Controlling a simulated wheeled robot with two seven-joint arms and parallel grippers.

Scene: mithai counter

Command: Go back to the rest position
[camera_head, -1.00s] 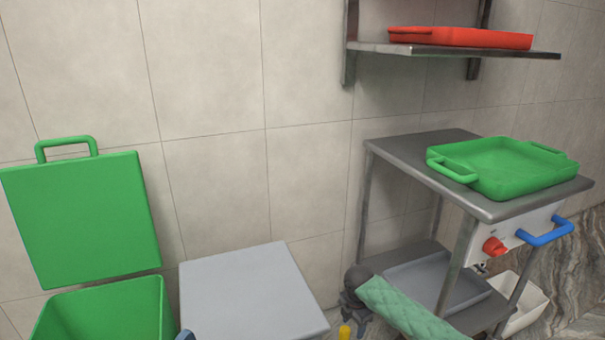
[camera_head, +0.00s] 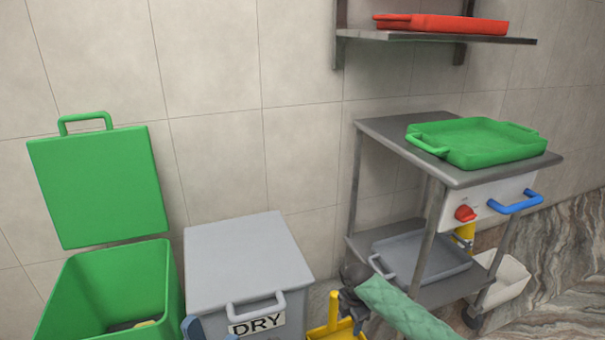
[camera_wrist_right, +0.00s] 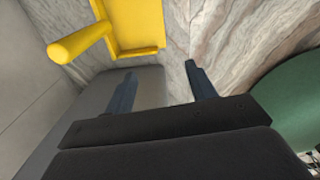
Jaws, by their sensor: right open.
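My right gripper (camera_head: 210,332) shows only as blue fingertips at the bottom edge of the head view, in front of the grey bin (camera_head: 245,265) with the "DRY" label. In the right wrist view my right gripper (camera_wrist_right: 160,88) has its two dark fingers spread apart with nothing between them. Below the fingers there is a grey surface, with the stone-patterned floor beyond. My left gripper is not in view.
An open green bin (camera_head: 110,285) stands left of the grey bin. A steel trolley (camera_head: 400,130) carries a green tray (camera_head: 480,142). A red tray (camera_head: 450,25) lies on the wall shelf (camera_head: 430,37).

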